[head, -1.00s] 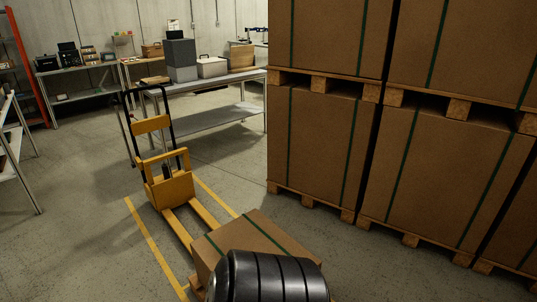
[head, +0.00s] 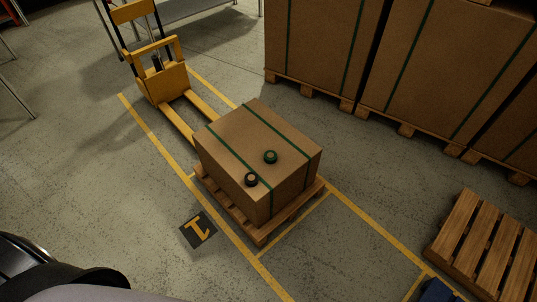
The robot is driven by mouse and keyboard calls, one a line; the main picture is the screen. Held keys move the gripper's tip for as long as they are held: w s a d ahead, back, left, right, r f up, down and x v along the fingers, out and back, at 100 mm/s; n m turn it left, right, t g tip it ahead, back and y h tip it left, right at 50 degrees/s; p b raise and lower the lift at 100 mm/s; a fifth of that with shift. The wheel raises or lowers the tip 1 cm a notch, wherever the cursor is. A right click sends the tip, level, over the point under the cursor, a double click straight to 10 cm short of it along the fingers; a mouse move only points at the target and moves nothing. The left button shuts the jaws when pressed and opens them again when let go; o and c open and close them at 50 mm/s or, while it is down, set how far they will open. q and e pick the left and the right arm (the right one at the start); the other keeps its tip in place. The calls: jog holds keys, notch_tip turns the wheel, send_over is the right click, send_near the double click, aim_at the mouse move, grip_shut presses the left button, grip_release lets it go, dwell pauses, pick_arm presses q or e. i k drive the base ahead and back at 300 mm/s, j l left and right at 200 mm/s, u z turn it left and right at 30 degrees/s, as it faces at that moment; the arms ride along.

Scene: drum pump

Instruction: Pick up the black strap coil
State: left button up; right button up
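A small black strap coil (head: 251,179) lies on top of a brown cardboard box (head: 225,147), near the box's front edge. A green strap coil (head: 270,157) lies just behind it and to the right, apart from it. The box has green straps around it and sits on a wooden pallet (head: 262,238). Neither of my grippers shows in the head view. Only dark and grey parts of my own body show at the lower left.
A yellow pallet truck (head: 172,82) stands behind the box with its forks toward the pallet. Large strapped boxes (head: 325,50) on pallets stand at the back right. An empty pallet (head: 480,245) lies at right.

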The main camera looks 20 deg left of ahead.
aim_at(251, 179)
jog(key=u, duration=0.7)
jog(key=z, duration=0.25)
jog(key=i+j+z, duration=0.1)
jog(key=z, duration=0.3)
jog(key=i+j+z, duration=0.1)
jog(key=j+z, duration=0.4)
jog(key=z, duration=0.25)
jog(key=i+j+z, duration=0.1)
jog(key=j+z, duration=0.4)
jog(key=j, duration=0.4)
jog(key=j+z, duration=0.15)
jog(key=j, duration=0.35)
jog(key=j+z, duration=0.1)
jog(key=j, duration=0.4)
jog(key=k+j+z, duration=0.15)
jog(key=j, duration=0.3)
jog(key=j+z, duration=0.1)
jog(key=j, duration=0.4)
jog(key=k+j+z, duration=0.15)
jog(key=j, duration=0.35)
